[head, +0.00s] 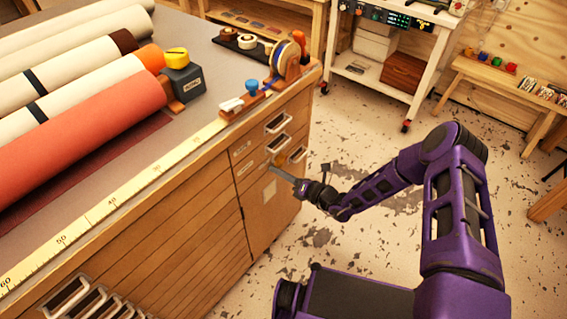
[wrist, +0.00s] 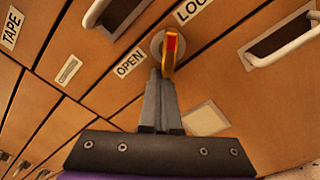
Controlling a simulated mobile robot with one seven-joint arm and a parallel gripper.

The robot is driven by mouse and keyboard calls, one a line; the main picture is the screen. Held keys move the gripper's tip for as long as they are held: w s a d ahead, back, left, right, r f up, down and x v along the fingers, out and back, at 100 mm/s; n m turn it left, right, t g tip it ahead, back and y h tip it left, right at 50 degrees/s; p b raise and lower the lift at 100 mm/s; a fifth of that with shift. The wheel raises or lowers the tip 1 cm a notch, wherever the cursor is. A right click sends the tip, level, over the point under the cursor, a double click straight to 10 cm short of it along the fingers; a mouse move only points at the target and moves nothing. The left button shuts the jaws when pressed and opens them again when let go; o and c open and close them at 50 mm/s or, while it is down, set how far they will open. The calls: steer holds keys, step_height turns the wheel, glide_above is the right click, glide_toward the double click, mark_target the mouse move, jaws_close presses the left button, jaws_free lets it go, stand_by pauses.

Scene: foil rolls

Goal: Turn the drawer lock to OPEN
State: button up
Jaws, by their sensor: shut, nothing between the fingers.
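The drawer lock (wrist: 170,50) is a gold key-like knob with a red mark on a round grey plate. In the wrist view it sits between an OPEN label (wrist: 130,62) on its left and a LOCK label (wrist: 192,8), partly cut off, on its upper right. The knob stands roughly upright in that view, tilted slightly. My gripper (wrist: 163,74) is shut and empty, its fingertips right at the knob's lower left side; I cannot tell whether they touch. In the head view my gripper (head: 272,169) is at the cabinet front, next to the lock (head: 278,159).
The wooden cabinet (head: 215,190) has drawers with metal handles (head: 278,123) around the lock. The floor (head: 340,150) right of the cabinet is free.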

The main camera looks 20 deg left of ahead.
steer(key=o, duration=0.6)
steer(key=shift+t, duration=0.6)
steer(key=w+r, duration=0.1)
steer(key=w+d+r, duration=0.1)
steer(key=w, duration=0.1)
steer(key=shift+d+r, duration=0.15)
steer(key=shift+r, duration=0.15)
steer(key=shift+s+f, duration=0.4)
steer(key=shift+f, duration=0.05)
steer(key=shift+g, duration=0.3)
steer(key=shift+p+v, duration=0.4)
steer(key=shift+v, duration=1.6)
glide_toward(285, 160)
steer(key=shift+s+f, duration=0.75)
steer(key=shift+s+p+v, duration=0.1)
steer(key=shift+p+v, duration=0.25)
steer(key=shift+v, duration=2.05)
steer(key=shift+s+p+v, duration=0.15)
steer(key=shift+p+v, duration=0.15)
steer(key=shift+v, duration=2.1)
steer(key=shift+f, duration=0.1)
